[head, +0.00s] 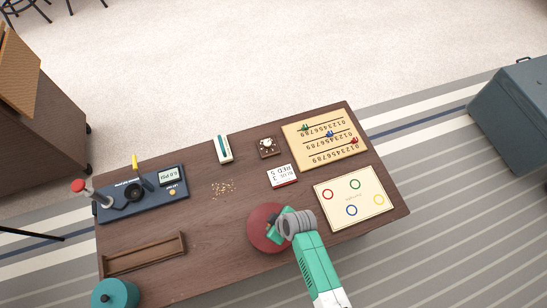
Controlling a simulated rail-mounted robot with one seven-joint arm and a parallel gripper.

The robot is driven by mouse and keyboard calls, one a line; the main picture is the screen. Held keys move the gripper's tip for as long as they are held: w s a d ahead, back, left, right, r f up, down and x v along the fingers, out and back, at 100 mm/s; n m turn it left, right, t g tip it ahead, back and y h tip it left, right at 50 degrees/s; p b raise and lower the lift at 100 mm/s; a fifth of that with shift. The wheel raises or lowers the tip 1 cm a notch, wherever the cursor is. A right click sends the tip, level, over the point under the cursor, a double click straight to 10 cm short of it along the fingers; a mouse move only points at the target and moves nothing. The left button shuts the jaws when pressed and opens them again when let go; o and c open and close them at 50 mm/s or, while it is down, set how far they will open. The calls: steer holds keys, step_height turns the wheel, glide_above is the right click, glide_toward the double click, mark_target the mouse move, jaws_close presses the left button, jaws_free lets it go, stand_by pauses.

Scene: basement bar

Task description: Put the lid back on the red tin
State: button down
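A dark red round thing (262,240) lies on the brown table near its front edge. It looks like the red tin or its lid; from above I cannot tell which, nor whether a lid is on. My gripper (281,222), green with a grey ribbed wrist, is over its right half and hides part of it. I cannot see the fingertips clearly, nor whether they touch or hold anything. No separate red lid shows elsewhere on the table. A teal round tin (117,295) with a knob on top stands at the front left corner.
A wooden tray (145,254) and a dark blue device with a gauge (143,196) are at left. Crumbs (223,188) lie mid-table. A score card (282,176), number board (325,137) and ring mat (355,197) are at right. Bare table lies left of the red thing.

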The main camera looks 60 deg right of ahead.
stand_by(0.8)
steer(key=c, duration=1.1)
jaws_free()
steer(key=shift+c, duration=0.2)
steer(key=shift+o, duration=0.4)
steer(key=o, duration=0.4)
step_height(320, 180, up, 7)
steer(key=p, duration=0.7)
steer(key=shift+c, duration=0.2)
